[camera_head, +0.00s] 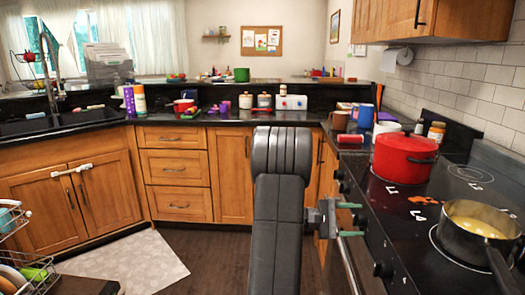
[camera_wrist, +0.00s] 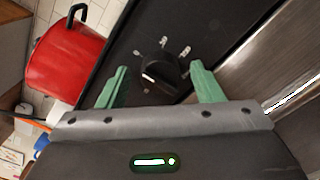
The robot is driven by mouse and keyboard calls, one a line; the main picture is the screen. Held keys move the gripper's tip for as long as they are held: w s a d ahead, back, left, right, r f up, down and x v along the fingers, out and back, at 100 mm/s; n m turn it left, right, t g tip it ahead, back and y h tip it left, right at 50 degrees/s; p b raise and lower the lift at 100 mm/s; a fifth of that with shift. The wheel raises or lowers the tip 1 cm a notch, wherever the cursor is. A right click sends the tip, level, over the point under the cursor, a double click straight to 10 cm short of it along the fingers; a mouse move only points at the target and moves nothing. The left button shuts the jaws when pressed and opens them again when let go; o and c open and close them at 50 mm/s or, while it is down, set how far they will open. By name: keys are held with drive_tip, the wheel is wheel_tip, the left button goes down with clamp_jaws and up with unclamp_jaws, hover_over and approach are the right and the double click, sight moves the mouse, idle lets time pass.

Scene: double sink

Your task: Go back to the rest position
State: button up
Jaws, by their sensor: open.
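My gripper (camera_head: 356,219) is open, its two green fingers spread, in front of the stove's (camera_head: 400,228) front panel in the head view. In the wrist view my gripper (camera_wrist: 160,75) has a black stove knob (camera_wrist: 162,74) showing between its fingers. The fingers look apart from the knob, and I see nothing held. The exact gap to the knob is hard to tell. My arm stands upright in the middle of the head view, with the gripper to its right.
A red pot (camera_head: 404,160) sits on the stove, and also shows in the wrist view (camera_wrist: 68,60). A pan with yellow content (camera_head: 470,243) stands at the near right. A dish rack (camera_head: 20,250) is at lower left. Open floor (camera_head: 215,250) lies left of my arm.

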drive_tip(key=shift+m+b, duration=1.35)
drive_tip(key=shift+m, duration=0.55)
